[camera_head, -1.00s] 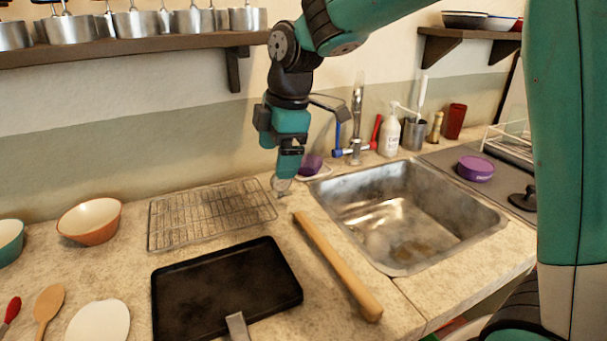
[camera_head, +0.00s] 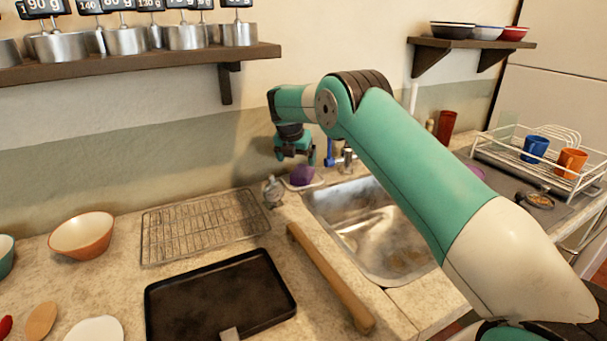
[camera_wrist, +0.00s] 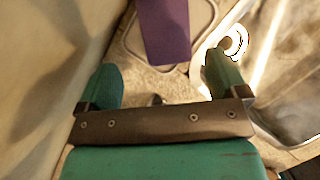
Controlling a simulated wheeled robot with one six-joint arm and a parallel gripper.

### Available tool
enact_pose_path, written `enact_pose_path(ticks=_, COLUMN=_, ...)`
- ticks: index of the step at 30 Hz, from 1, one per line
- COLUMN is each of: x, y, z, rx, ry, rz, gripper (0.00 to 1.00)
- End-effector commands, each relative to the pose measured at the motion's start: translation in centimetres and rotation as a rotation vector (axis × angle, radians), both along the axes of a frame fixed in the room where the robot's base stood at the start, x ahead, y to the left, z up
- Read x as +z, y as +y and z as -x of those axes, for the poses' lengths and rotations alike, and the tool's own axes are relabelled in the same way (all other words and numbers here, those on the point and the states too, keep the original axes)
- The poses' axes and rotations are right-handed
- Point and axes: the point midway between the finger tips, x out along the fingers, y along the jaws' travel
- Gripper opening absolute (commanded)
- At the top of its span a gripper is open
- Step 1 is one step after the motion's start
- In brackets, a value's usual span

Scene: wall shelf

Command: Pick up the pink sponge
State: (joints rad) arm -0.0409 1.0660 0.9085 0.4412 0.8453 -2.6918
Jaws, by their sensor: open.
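The sponge (camera_head: 302,175) looks purple rather than pink. It lies in a pale shallow dish (camera_head: 318,183) behind the sink's left corner. In the wrist view the sponge (camera_wrist: 165,32) is at the top middle, and its far end is cut off by the frame. My gripper (camera_head: 294,157) is just above and slightly left of the sponge in the head view. In the wrist view my gripper (camera_wrist: 162,70) is open and empty. Its two fingers are spread wider than the sponge, whose near end lies ahead of the gap between them.
The faucet (camera_head: 346,158) and sink (camera_head: 375,235) are to the right of the dish. A small silvery object (camera_head: 272,192) stands to its left, beside a wire rack (camera_head: 200,225). A rolling pin (camera_head: 330,278) and black tray (camera_head: 220,300) lie nearer. The wall is close behind.

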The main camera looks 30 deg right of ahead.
Motion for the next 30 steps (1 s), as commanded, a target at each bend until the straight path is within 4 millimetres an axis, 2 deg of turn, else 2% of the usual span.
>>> enact_pose_path(ticks=3, x=-1.4, y=-0.5, z=-0.4, rx=-0.001, ry=0.001, rz=0.000, gripper=0.92)
enact_pose_path(ticks=8, x=-2.3, y=-1.0, z=-0.6, rx=-0.002, ry=0.001, rz=-0.001, gripper=0.92)
enact_pose_path(ticks=13, x=-4.4, y=-2.5, z=-1.2, rx=-0.002, ry=0.002, rz=-0.001, gripper=0.92)
enact_pose_path(ticks=18, x=-6.2, y=-2.9, z=-1.7, rx=-0.001, ry=0.000, rz=-0.002, gripper=0.92)
enact_pose_path(ticks=26, x=-6.5, y=-3.0, z=-1.8, rx=-0.001, ry=-0.001, rz=-0.001, gripper=0.92)
enact_pose_path(ticks=30, x=-6.5, y=-2.9, z=-1.7, rx=-0.001, ry=-0.001, rz=-0.001, gripper=0.59)
